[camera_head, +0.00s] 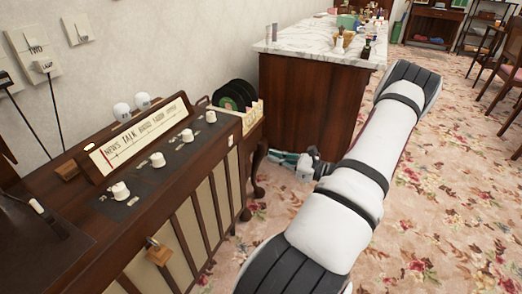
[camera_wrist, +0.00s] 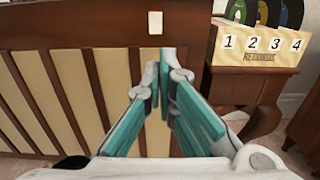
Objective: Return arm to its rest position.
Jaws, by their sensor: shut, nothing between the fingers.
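My white arm (camera_head: 345,195) reaches out at the right of the head view, its elbow bent high and the far part coming back down. My gripper (camera_head: 278,158), with teal fingers, hangs low beside the wooden radio cabinet (camera_head: 215,195), to the right of the record stand's leg. In the wrist view my gripper (camera_wrist: 163,65) has its fingertips together with nothing between them. They point toward the cabinet's slatted front (camera_wrist: 100,75). Whether the tips touch the cabinet cannot be told.
A record box (camera_wrist: 258,45) stands on a small wooden table (camera_wrist: 235,88) at the right of the wrist view. A marble-topped counter (camera_head: 300,85) with bottles stands behind my arm. Chairs (camera_head: 500,75) are at the far right. Floral carpet (camera_head: 430,210) lies open at the right.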

